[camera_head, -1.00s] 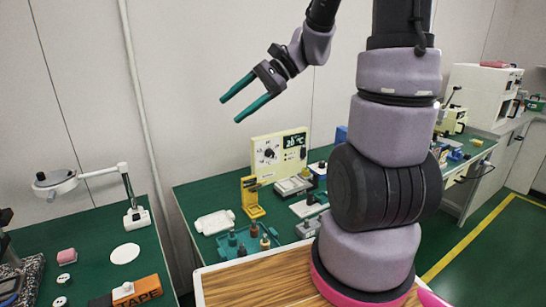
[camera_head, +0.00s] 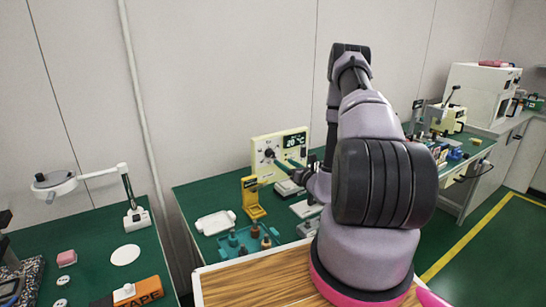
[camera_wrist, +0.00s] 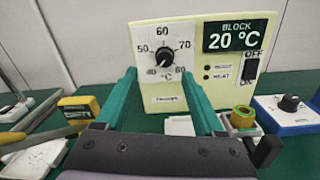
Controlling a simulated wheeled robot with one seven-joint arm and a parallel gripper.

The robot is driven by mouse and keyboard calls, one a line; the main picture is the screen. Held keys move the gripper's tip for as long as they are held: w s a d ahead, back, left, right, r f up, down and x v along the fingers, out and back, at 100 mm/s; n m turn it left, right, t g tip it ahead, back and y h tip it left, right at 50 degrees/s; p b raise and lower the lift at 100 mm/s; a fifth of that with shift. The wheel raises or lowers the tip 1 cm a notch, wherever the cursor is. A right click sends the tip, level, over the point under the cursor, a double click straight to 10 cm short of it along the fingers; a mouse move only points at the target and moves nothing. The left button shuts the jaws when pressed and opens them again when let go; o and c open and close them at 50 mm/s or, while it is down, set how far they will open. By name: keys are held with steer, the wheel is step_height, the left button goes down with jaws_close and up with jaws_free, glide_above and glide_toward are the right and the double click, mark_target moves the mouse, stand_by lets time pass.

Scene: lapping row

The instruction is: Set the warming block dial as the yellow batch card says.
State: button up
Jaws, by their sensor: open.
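The cream warming block panel (camera_head: 262,147) stands at the back of the green bench. In the wrist view its black dial (camera_wrist: 165,57) has marks from 40 to 80; its pointer seems to lie toward the lower left, near 40. The display (camera_wrist: 234,36) reads BLOCK 20 °C. My gripper (camera_wrist: 159,76) is open and empty, its teal fingers in front of the panel on either side below the dial, apparently not touching it. In the head view my gripper (camera_head: 287,163) is before the panel's lower right. A yellow stand (camera_head: 250,200) has a dark label; its writing is unreadable.
An OFF/ON switch (camera_wrist: 249,71) is right of the dial. A teal tray (camera_head: 241,243) with several bottles and a white tray (camera_head: 215,223) lie in front. A blue box with a black knob (camera_wrist: 289,104) stands at the right in the wrist view.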

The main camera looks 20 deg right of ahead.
mark_target(272, 155)
steer(key=shift+h, duration=0.3)
steer(key=w, duration=0.3)
steer(key=w+a, duration=0.1)
steer(key=w, duration=0.3)
steer(key=w+f, duration=0.1)
steer(key=w, duration=0.2)
steer(key=shift+w+a, duration=0.2)
steer(key=shift+a, duration=0.05)
jaws_close()
